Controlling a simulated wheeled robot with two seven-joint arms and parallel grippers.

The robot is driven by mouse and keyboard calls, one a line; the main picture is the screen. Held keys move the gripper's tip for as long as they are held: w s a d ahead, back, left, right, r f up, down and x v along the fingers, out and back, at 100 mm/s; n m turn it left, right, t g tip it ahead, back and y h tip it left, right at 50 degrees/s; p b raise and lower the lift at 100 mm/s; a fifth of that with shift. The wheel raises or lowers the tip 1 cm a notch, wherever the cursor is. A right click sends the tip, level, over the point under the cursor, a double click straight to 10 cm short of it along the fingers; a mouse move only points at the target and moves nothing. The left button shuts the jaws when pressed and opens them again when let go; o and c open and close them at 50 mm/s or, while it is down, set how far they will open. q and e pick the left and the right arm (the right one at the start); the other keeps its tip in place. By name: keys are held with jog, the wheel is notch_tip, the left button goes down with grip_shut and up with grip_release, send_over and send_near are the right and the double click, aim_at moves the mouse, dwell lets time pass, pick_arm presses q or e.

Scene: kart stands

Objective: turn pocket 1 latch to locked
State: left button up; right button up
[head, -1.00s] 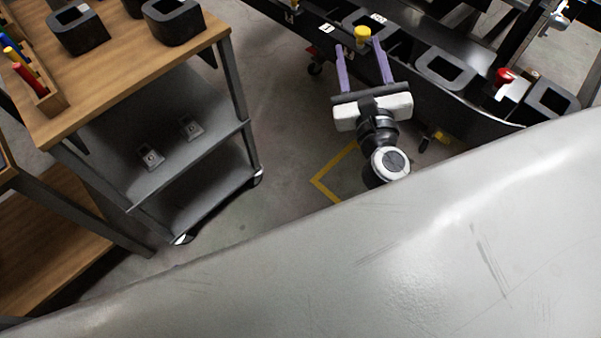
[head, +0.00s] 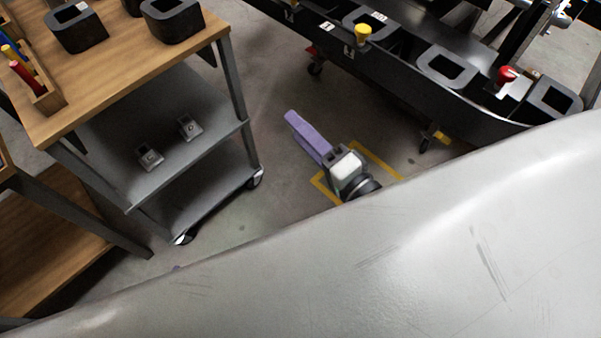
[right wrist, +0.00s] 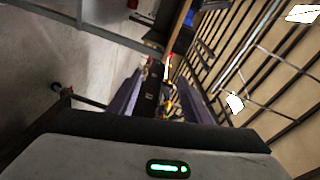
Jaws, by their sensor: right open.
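A yellow knob (head: 363,33) stands at the front edge of a dark kart rail (head: 395,75), beside a pocket (head: 369,20) with a small white tag marked 1 to its left. A small L-like mark shows below the knob. A red knob (head: 507,75) stands farther right, between two other pockets. My right gripper (head: 291,117) is below and left of the yellow knob, apart from it, over the floor. Its purple fingers appear edge-on in the head view. In the right wrist view the fingers (right wrist: 157,90) are spread with nothing gripped. My left gripper is not in view.
A wheeled cart (head: 130,100) with a wooden top and grey shelves stands at the left. Dark blocks (head: 172,20) and a pen holder (head: 40,95) sit on it. Bare floor lies between cart and rail. A large pale surface fills the lower head view.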

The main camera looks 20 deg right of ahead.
jog(key=s+a+f+n+g, duration=0.2)
jog(key=s+f+n+g, duration=0.1)
jog(key=f+n, duration=0.3)
notch_tip(320, 180, down, 2)
jog(key=shift+s+n, duration=0.4)
jog(key=shift+s, duration=0.35)
jog(key=shift+a, duration=0.1)
